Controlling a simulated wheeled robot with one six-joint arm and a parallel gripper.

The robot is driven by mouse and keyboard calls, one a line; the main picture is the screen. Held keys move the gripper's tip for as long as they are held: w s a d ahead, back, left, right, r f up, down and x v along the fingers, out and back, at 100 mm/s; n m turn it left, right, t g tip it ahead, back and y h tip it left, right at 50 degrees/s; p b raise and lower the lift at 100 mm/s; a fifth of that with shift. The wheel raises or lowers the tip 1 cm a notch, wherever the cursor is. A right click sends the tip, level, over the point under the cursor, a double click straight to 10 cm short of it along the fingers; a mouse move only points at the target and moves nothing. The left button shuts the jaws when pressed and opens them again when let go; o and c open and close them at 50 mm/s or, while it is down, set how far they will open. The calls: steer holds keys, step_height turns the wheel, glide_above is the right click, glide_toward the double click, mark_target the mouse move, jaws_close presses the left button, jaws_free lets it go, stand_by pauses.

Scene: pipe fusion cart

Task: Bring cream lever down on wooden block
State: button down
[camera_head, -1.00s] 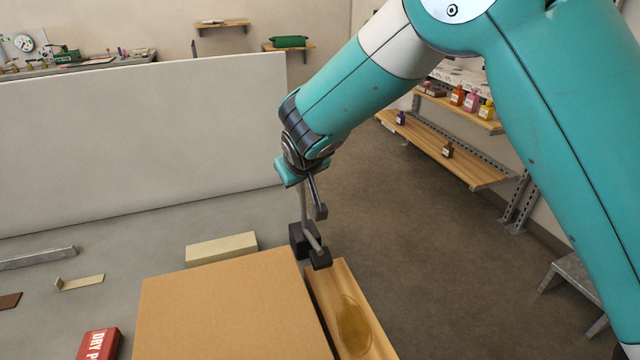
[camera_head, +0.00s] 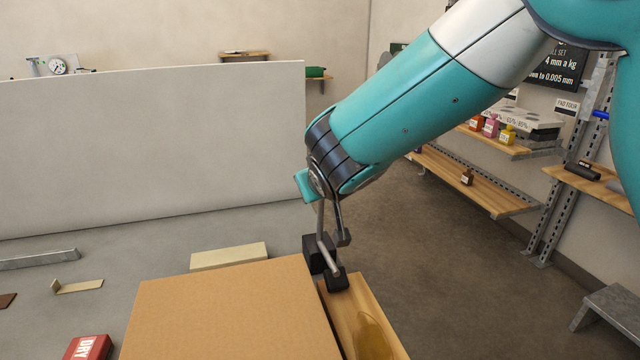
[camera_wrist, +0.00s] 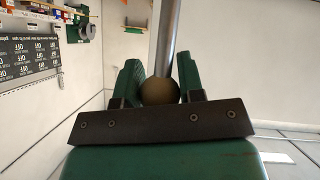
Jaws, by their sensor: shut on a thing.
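In the wrist view, my gripper (camera_wrist: 159,82) has its green fingers on both sides of a round tan knob (camera_wrist: 160,92) and is shut on it. A grey lever rod (camera_wrist: 166,40) runs up from the knob. My fingers and the knob are hidden there. A long pale wooden piece (camera_head: 338,318) with an amber patch lies below the mounts. A cream block (camera_head: 229,257) lies on the grey surface to the left. I cannot tell which is the task's block.
A large cardboard-brown box (camera_head: 230,318) fills the front, close beside the mounts. A pale panel (camera_head: 150,150) stands behind. A red packet (camera_head: 88,347) and a small angled piece (camera_head: 78,287) lie at left. Shelves with bottles (camera_head: 467,177) are at right.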

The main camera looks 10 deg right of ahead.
steer(key=c, duration=0.8)
jaws_free()
steer(key=shift+s+f, duration=0.1)
steer(key=shift+s, duration=0.1)
steer(key=shift+o, duration=0.2)
steer(key=b+v, duration=0.2)
steer(key=v, duration=1.5)
steer(key=shift+s+d+r, duration=0.15)
steer(key=shift+s+r, duration=0.05)
steer(key=shift+r, duration=0.05)
steer(key=s+d+f+n+g+y+p, duration=0.1)
steer(key=s+d+f+g+y, duration=0.1)
steer(key=s+g, duration=0.3)
steer(key=s+d+f+n+g+y+p, duration=0.1)
steer(key=s+d+f+g, duration=0.3)
steer(key=s, duration=0.9)
steer(key=n+g+p, duration=0.1)
steer(key=g, duration=0.1)
steer(key=shift+d+g+y, duration=0.25)
steer(key=shift+g+y, duration=0.05)
steer(key=shift+y, duration=0.1)
